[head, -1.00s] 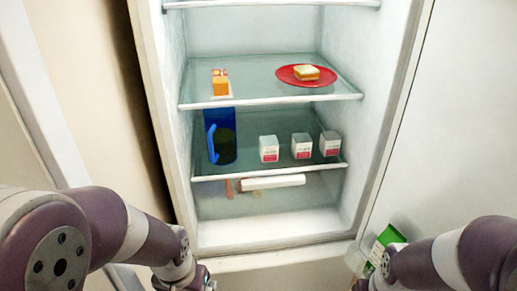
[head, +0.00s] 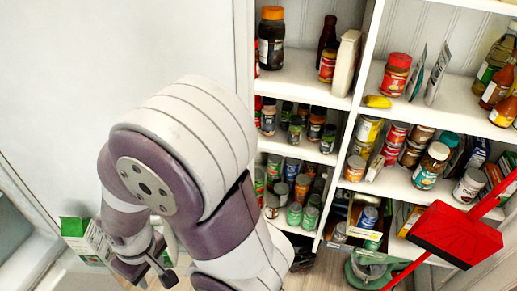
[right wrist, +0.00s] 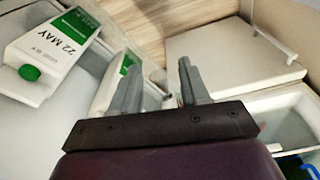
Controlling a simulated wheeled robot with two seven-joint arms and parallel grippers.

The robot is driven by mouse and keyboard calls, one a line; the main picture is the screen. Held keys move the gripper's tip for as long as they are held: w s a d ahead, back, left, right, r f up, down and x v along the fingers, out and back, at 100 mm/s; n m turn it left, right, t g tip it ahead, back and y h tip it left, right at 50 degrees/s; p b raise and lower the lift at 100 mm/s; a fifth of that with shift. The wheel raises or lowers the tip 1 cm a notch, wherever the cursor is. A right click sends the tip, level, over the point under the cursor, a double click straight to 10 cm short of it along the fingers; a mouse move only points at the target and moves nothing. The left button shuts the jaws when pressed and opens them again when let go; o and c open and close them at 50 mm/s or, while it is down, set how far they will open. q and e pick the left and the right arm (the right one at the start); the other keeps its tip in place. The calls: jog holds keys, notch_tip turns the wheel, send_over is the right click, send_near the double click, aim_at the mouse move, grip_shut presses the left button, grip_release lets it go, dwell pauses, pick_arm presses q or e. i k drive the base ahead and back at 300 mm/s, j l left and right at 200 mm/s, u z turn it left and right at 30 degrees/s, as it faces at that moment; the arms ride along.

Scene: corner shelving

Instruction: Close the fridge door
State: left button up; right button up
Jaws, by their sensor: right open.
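The fridge door (head: 120,60) stands open as a broad white surface on the left of the head view. A green-and-white carton (head: 88,238) shows low against it. My right gripper (head: 150,270) is low, to the right of this carton, partly covered by my own arm. In the right wrist view, my right gripper (right wrist: 158,82) has its two fingers apart. A milk carton (right wrist: 52,45) marked "22 MAY" lies to their left, and a second carton (right wrist: 112,80) shows behind the left finger. I cannot tell if the fingers touch anything. My left gripper is not in view.
White shelves (head: 300,75) full of jars, cans and bottles stand to the right of the door. A red dustpan (head: 455,235) is at the lower right. In the right wrist view, a white panel with a handle (right wrist: 235,65) lies beyond the fingers, beside wooden floor (right wrist: 150,25).

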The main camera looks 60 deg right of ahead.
aim_at(70, 70)
jog(key=k+l, duration=0.1)
jog(key=l, duration=0.3)
jog(key=k+l, duration=0.1)
jog(key=l, duration=0.25)
jog(key=k+l, duration=0.1)
jog(key=l, duration=0.3)
jog(key=k+l, duration=0.15)
jog(key=l, duration=0.25)
jog(key=k+l, duration=0.1)
jog(key=l, duration=0.25)
jog(key=l+z, duration=0.2)
jog(key=l, duration=0.15)
